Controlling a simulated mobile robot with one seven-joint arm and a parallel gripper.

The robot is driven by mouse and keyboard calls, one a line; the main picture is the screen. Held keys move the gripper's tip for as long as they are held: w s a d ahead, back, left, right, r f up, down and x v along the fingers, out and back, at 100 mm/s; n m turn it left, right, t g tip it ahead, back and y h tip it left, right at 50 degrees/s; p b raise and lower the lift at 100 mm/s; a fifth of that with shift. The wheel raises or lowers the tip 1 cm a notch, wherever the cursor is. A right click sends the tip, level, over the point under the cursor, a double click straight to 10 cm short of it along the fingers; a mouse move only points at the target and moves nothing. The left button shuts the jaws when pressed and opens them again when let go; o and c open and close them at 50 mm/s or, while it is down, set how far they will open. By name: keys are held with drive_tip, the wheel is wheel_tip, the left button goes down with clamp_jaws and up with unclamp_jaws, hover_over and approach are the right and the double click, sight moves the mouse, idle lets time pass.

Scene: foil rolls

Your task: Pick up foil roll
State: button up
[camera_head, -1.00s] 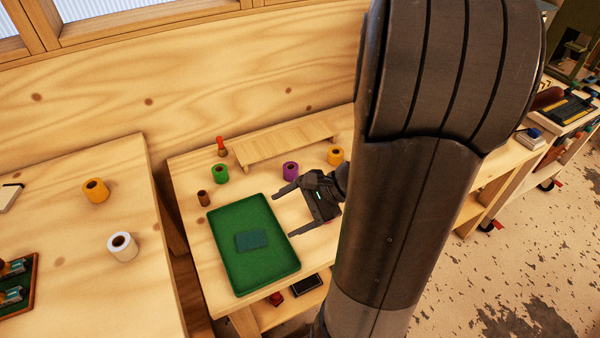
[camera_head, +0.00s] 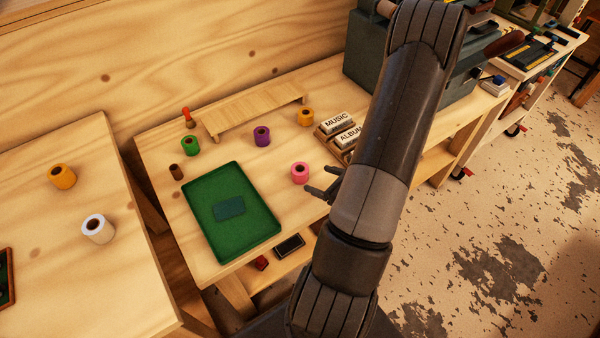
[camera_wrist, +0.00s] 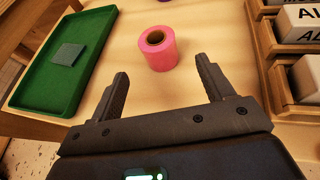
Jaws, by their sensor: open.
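Several foil rolls stand on the wooden tables. A pink roll (camera_head: 300,173) stands upright on the middle table, right of the green tray; it also shows in the wrist view (camera_wrist: 158,50), beyond and between my fingertips. A purple roll (camera_head: 262,136), a green roll (camera_head: 190,145) and an orange roll (camera_head: 306,118) stand farther back. Another orange roll (camera_head: 62,177) and a white roll (camera_head: 98,229) stand on the left table. My gripper (camera_wrist: 163,80) is open and empty, just short of the pink roll. In the head view my arm partly hides it.
The green tray (camera_head: 268,232) holds a flat teal piece (camera_head: 229,208). A low wooden shelf (camera_head: 255,112) stands at the back. Right of the pink roll are labelled boxes in a wooden rack (camera_wrist: 275,75).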

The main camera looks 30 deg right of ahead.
sight(300, 167)
drive_tip(key=x, duration=0.9)
drive_tip(key=shift+w+a, duration=0.2)
drive_tip(key=c, duration=1.1)
drive_tip(key=shift+r, duration=0.1)
drive_tip(key=shift+r, duration=0.65)
wheel_tip(300, 167, up, 3)
drive_tip(key=shift+d, duration=0.1)
drive_tip(key=s+d+r, duration=0.2)
drive_tip(key=s, duration=0.1)
drive_tip(key=s+d+r, duration=0.2)
drive_tip(key=s, duration=0.1)
drive_tip(key=s+d+r, duration=0.2)
drive_tip(key=s, duration=0.1)
drive_tip(key=shift+s+d+r, duration=0.2)
drive_tip(key=shift+s+r, duration=0.05)
drive_tip(key=shift+r, duration=0.05)
